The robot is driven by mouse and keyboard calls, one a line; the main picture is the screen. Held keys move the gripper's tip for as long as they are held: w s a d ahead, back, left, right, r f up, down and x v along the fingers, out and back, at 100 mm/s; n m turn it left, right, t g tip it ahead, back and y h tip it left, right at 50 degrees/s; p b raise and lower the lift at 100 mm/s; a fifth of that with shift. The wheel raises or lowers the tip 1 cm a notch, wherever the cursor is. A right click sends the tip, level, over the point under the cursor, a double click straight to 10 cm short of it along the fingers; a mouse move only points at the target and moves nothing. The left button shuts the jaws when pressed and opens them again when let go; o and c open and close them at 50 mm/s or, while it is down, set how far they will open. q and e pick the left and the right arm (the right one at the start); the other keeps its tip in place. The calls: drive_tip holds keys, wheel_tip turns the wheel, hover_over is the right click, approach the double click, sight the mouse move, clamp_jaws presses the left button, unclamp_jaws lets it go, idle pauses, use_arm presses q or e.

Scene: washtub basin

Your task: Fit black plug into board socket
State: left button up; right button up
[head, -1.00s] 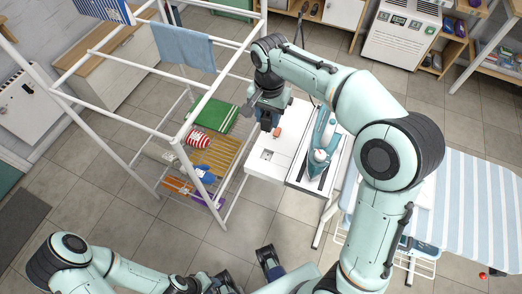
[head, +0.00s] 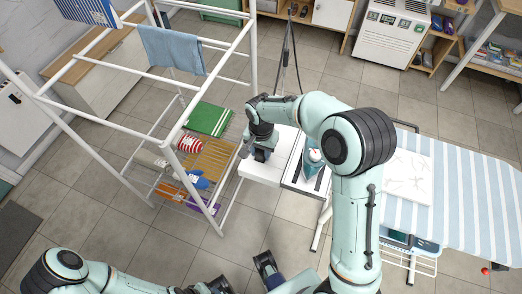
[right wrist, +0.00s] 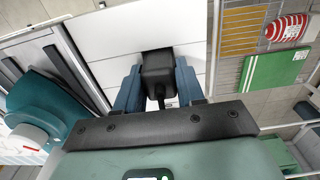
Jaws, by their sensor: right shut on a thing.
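My right gripper (head: 261,154) is over the white board (head: 262,174) beside the drying rack. In the right wrist view its blue fingers (right wrist: 158,88) are shut on the black plug (right wrist: 158,68), one on each side, and a dark cord runs back from it. The plug is in front of the board's white surface (right wrist: 110,47). The socket is hidden behind the plug and gripper, so I cannot tell whether they touch. My left arm (head: 70,270) is low at the left; its gripper is at the bottom edge and its fingers are unclear.
A teal iron (head: 313,158) stands on a dark rest right of the board; it also shows in the right wrist view (right wrist: 45,105). The striped ironing board (head: 460,200) is at right. The white rack (head: 150,130) with folded cloths is close on the left.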

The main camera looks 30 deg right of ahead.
drive_tip(key=shift+f, duration=0.15)
drive_tip(key=o, duration=1.1)
drive_tip(key=shift+c, duration=0.2)
wheel_tip(320, 180, up, 12)
drive_tip(key=p, duration=0.1)
drive_tip(key=shift+r+p, duration=0.2)
drive_tip(key=shift+p, duration=0.1)
